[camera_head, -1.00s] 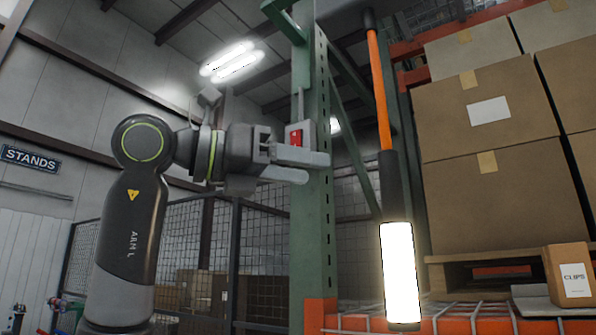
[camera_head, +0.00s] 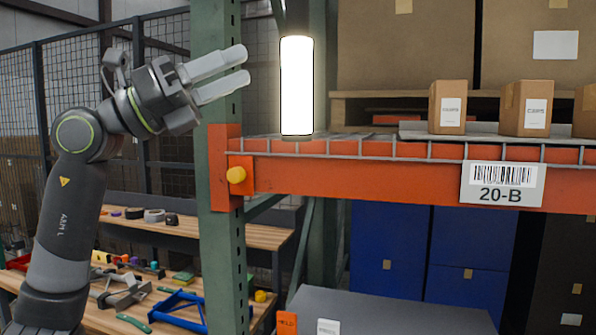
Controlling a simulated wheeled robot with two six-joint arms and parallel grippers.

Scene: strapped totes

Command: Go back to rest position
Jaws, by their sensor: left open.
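My left gripper (camera_head: 243,69) is raised on my left arm at the left of the head view. Its two grey fingers are apart and point right, with nothing between them. The fingers show in front of the green rack post (camera_head: 221,180), to the left of a glowing white lamp tube (camera_head: 297,87). A gap shows between the fingertips and the lamp. My right gripper is not in view.
An orange rack beam (camera_head: 360,180) with a 20-B label crosses the right side. Small cartons (camera_head: 450,107) and large boxes stand on its shelf. A wooden bench (camera_head: 180,228) with tools lies behind my left arm. A grey surface (camera_head: 390,312) is low in front.

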